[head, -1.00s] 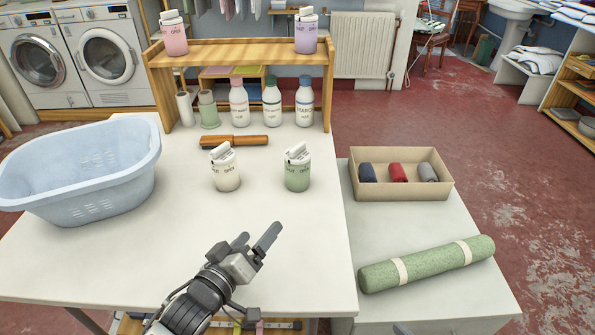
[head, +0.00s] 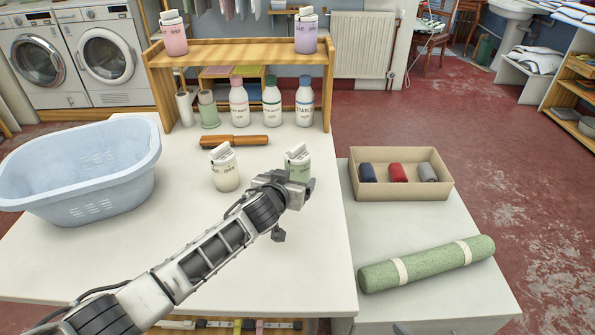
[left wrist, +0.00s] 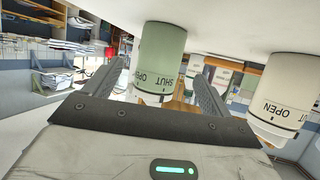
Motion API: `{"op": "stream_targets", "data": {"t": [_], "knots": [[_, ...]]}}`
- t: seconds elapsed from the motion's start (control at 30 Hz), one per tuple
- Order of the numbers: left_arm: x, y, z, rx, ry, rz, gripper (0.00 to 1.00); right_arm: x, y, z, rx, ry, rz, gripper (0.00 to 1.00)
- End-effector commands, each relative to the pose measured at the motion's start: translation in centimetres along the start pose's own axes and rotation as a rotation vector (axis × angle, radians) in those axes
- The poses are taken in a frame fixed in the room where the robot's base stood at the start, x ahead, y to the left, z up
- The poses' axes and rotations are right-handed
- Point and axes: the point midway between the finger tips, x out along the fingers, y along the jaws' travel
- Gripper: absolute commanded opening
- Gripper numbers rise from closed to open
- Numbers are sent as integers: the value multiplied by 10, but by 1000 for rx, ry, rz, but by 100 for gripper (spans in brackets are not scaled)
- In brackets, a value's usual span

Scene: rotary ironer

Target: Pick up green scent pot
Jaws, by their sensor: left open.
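The green scent pot (head: 298,165) stands upright on the white table, its lower part hidden by my left gripper (head: 297,187) in the head view. In the left wrist view, which is upside down, the green pot (left wrist: 162,58) is between the two open fingers, with a visible gap on at least the right side. Its band reads SHUT and OPEN. A white scent pot (head: 224,172) stands to the left of it and also shows in the left wrist view (left wrist: 286,92). My right gripper is not in view.
A blue basket (head: 85,175) and a wooden-handled brush (head: 234,140) are on the table (head: 120,255). Several bottles stand under the wooden shelf (head: 240,53), with pink and purple pots on top. A cardboard box (head: 400,190) and green roll (head: 427,264) lie to the right.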

Motion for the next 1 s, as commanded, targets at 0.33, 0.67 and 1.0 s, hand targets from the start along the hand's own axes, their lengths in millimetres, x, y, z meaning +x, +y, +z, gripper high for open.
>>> {"op": "stream_targets", "data": {"t": [0.33,0.67,1.0], "knots": [[19,0,-4,0,1,1,83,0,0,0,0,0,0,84],[51,0,-10,-1,5,-3,83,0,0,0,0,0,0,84],[61,0,-9,-3,1,2,83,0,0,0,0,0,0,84]]}}
